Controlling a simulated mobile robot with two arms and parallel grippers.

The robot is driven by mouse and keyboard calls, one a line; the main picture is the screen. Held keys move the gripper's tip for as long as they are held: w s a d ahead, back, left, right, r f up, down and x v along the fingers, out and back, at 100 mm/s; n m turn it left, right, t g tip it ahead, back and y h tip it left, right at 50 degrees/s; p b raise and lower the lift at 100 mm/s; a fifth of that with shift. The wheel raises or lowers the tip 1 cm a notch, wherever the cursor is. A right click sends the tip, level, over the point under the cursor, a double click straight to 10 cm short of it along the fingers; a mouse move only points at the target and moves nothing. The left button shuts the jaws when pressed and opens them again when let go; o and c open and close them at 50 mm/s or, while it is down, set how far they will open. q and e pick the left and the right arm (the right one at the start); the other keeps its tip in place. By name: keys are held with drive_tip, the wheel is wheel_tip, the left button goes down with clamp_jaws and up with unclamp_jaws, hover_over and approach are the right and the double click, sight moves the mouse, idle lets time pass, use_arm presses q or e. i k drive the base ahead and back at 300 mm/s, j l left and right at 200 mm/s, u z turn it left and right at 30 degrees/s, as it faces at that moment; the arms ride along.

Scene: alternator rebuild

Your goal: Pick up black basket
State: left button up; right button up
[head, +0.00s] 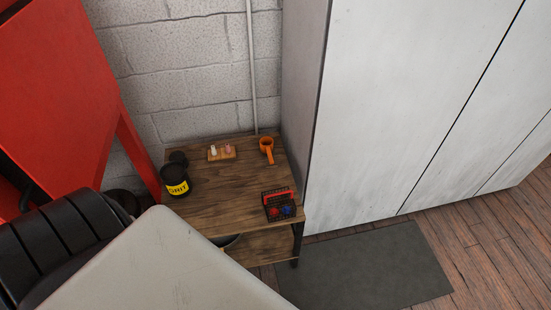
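The black basket (269,214) is small and stands near the front right corner of a wooden table (215,200). A red part lies across its back, and red and blue round items show at its front. Neither of my grippers is in the head view.
On the table are a black tub with a yellow GRIT label (176,187), an orange cup-like tool (266,150) and a small wooden block with bottles (221,153). White cabinets (390,100) rise to the right. A red frame (60,90) stands left. A grey mat (370,265) covers open floor.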

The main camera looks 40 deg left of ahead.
sight(279, 201)
drive_tip(key=u, duration=1.1)
